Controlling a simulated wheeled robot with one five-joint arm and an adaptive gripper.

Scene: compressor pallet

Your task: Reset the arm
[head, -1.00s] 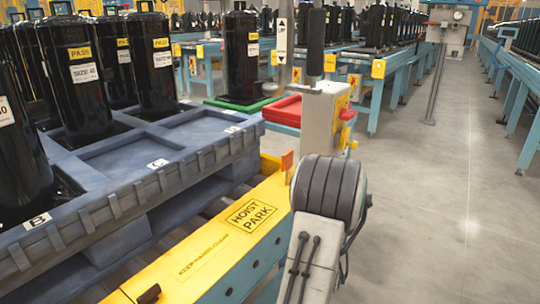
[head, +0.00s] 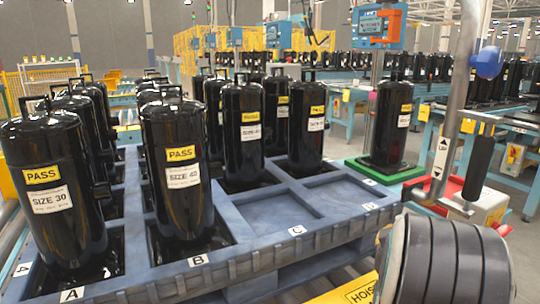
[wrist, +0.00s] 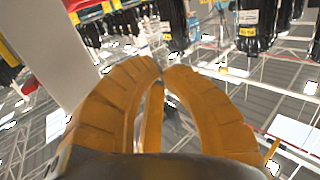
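In the head view only a thick dark ribbed part of my arm (head: 455,262) shows at the lower right; the gripper is out of that view.
A blue-grey pallet (head: 270,262) holds several black compressors (head: 182,180). Its pockets near labels C and D are empty. One compressor (head: 390,125) stands on a green plate (head: 385,172). A grey hoist post (head: 455,110) with a black handle (head: 478,168) rises beside my arm.

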